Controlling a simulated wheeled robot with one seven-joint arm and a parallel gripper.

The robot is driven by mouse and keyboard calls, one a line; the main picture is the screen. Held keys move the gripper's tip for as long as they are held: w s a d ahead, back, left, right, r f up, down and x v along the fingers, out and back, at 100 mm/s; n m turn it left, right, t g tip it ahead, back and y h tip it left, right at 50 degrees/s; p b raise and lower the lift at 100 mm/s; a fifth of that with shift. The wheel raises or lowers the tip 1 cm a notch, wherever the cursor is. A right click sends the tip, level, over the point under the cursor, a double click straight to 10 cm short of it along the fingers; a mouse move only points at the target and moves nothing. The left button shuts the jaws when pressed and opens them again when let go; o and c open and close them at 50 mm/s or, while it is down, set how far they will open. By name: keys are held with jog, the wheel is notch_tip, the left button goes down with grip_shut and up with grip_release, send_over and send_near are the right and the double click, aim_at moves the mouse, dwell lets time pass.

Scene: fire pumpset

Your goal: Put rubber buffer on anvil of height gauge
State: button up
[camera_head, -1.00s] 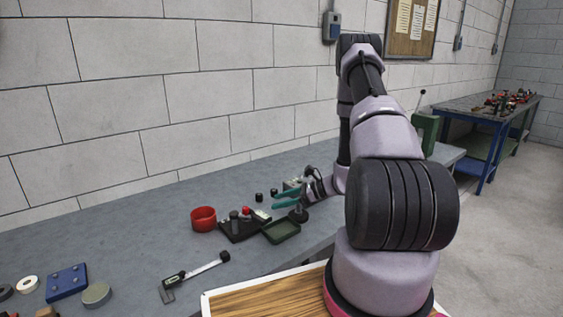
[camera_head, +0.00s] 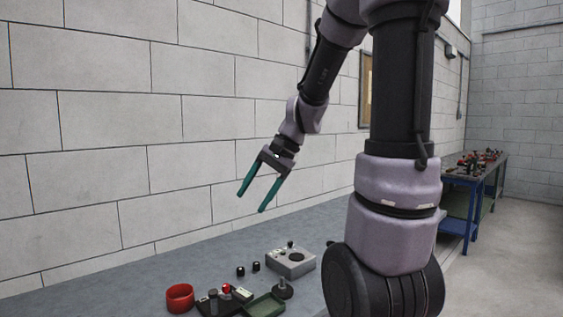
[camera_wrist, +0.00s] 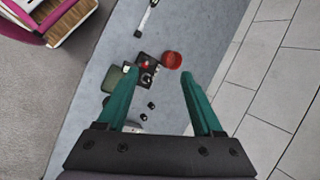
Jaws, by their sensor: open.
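My gripper (camera_head: 250,203) is open and empty, high above the bench, with its teal fingers pointing down. In the wrist view its fingers (camera_wrist: 158,72) stand wide apart. Two small black cylinders (camera_head: 240,271) (camera_head: 256,266) stand on the bench below; they look like rubber buffers. They also show in the wrist view (camera_wrist: 151,105) (camera_wrist: 143,117). A grey block with a black knob (camera_head: 290,262) stands to their right. A black-based piece with an upright stem (camera_head: 283,290) stands nearer the front. I cannot tell which of these is the height gauge.
A red bowl (camera_head: 180,298), a green tray (camera_head: 266,306) and a black holder with small parts (camera_head: 212,303) sit on the bench near the front. A caliper (camera_wrist: 145,18) lies farther off in the wrist view. A block wall (camera_head: 90,150) rises behind the bench.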

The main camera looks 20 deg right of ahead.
jog(key=s+d+r+n+t+h, duration=0.2)
jog(key=s+r+n+t+h, duration=0.2)
jog(key=s+r, duration=0.5)
jog(key=shift+s+d+r+n+t, duration=0.25)
jog(key=shift+s+d+n+t, duration=0.1)
jog(key=shift+s+t, duration=0.25)
